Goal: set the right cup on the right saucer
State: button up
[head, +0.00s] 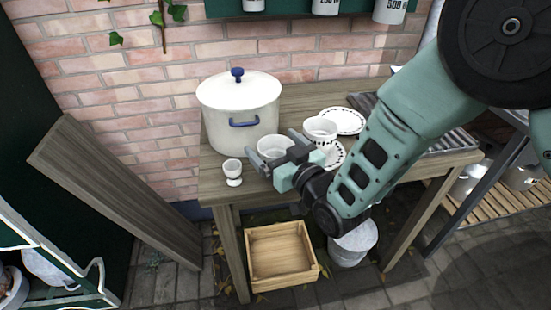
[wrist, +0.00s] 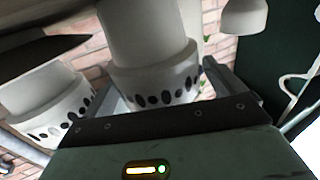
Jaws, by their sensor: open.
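Two white cups stand on the wooden table. The right cup (head: 320,128) is close to the far saucer (head: 345,120), which has a dark-dotted rim; I cannot tell whether they touch. The nearer saucer (head: 337,154) is partly hidden by my arm. My gripper (head: 277,150) is open at the left cup (head: 272,146), its fingers on either side of it. In the wrist view, that cup (wrist: 155,75), with a band of black ovals, is between the fingers. A second banded cup (wrist: 42,98) is at the left there. Whether the fingers touch the cup is unclear.
A white lidded pot (head: 238,105) stands behind the left cup. A small white egg cup (head: 233,172) is near the table's left front edge. A ridged dark tray (head: 452,140) is at the right, behind my arm. A wooden crate (head: 280,254) is below the table.

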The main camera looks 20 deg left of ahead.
jog(key=c, duration=1.1)
jog(key=shift+c, duration=0.4)
jog(key=shift+r, duration=0.1)
